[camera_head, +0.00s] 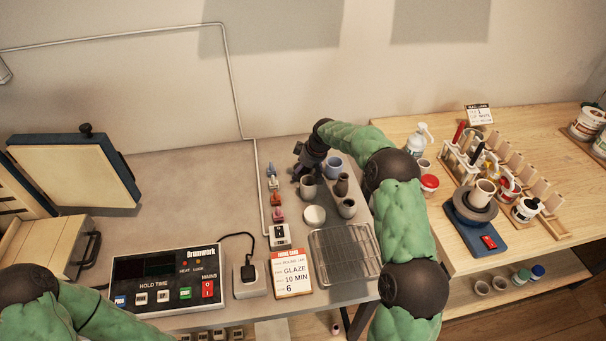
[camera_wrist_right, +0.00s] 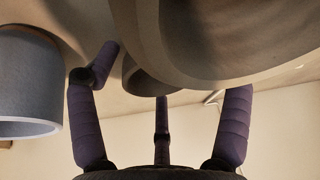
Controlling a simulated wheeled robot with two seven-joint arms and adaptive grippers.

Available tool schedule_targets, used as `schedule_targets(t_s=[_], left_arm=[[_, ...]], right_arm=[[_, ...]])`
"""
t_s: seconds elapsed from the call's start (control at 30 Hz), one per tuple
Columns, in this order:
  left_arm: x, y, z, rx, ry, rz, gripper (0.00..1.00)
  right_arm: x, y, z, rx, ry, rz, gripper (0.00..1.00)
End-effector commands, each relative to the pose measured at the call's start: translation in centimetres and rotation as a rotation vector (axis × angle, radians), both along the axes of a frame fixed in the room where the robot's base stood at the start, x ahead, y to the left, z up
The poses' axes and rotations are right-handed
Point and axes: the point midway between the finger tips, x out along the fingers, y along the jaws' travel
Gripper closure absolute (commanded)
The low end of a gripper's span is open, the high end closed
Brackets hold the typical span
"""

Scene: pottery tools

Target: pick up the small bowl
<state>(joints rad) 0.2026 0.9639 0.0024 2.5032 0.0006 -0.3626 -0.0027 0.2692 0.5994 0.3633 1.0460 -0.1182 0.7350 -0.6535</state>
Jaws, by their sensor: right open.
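A small pale round piece (camera_head: 314,216), which looks like the small bowl, sits on the grey table in front of the cups. My right gripper (camera_head: 304,167) reaches down at the back of the group, behind a grey-brown cup (camera_head: 307,189) and apart from the pale piece. In the right wrist view my right gripper (camera_wrist_right: 163,95) has its fingers spread and nothing between them. A large beige rounded vessel (camera_wrist_right: 225,45) is very close above the fingers there; which piece it is I cannot tell. My left gripper is out of view.
A blue mug (camera_head: 333,166), a dark vase (camera_head: 341,185) and a dark cup (camera_head: 347,208) stand close to the right.

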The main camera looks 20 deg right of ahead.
Motion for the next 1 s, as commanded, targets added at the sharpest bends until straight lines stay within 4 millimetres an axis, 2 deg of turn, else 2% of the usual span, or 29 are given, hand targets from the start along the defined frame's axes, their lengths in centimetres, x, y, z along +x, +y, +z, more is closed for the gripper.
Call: schedule_targets(t_s=[0.03, 0.17, 0.2, 0.47, 0.63, 0.87, 1.0], left_arm=[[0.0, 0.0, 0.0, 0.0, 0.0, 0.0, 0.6], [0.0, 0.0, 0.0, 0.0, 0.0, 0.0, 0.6], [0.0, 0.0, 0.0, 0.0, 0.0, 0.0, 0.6], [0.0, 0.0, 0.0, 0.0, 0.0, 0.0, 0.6], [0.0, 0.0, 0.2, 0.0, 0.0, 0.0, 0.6], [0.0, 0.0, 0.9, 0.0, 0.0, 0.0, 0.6], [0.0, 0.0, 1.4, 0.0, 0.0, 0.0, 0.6]], right_arm=[[0.0, 0.0, 0.0, 0.0, 0.0, 0.0, 0.27], [0.0, 0.0, 0.0, 0.0, 0.001, 0.0, 0.64], [0.0, 0.0, 0.0, 0.0, 0.001, 0.0, 0.67], [-0.1, 0.0, 0.0, 0.0, 0.001, 0.0, 0.67], [0.0, 0.0, 0.7, 0.001, 0.0, 0.0, 0.67], [0.0, 0.0, 3.6, 0.0, -0.002, 0.001, 0.67], [-1.2, 1.4, 5.5, -0.001, -0.001, 0.003, 0.67]])
